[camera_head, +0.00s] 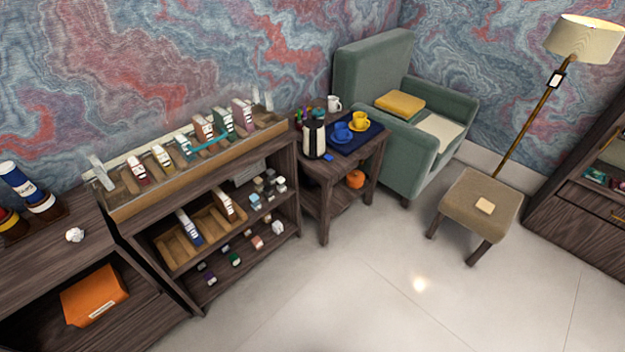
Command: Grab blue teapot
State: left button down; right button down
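A small blue vessel (341,133), a cup or a small teapot, sits on the dark blue tray (343,149) on the small side table (325,170). It is too small to tell which. A yellow cup (360,120) stands to its right on the same tray. A white and black kettle (314,139) stands on the table just left of the tray. Neither of my grippers is in view.
A white mug (334,104) stands behind the tray. An orange round object (355,179) is on the table's lower shelf. A shelf unit (180,195) stands left, a green armchair (420,150) right, and a stool (480,208) further right. The floor (350,290) in front is clear.

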aim_at(307, 181)
jog(key=l+u, duration=0.1)
jog(key=u, duration=0.25)
jog(key=l+u, duration=0.1)
jog(key=u, duration=0.25)
jog(key=l+u, duration=0.15)
jog(key=u, duration=0.25)
jog(key=l+u, duration=0.15)
jog(key=l, duration=0.3)
jog(key=l+u, duration=0.2)
jog(key=l, duration=0.3)
jog(key=k+l+u, duration=0.15)
jog(key=l, duration=0.25)
jog(key=l+u, duration=0.2)
jog(key=l, duration=0.3)
jog(key=k+l+u, duration=0.15)
jog(key=l, duration=0.25)
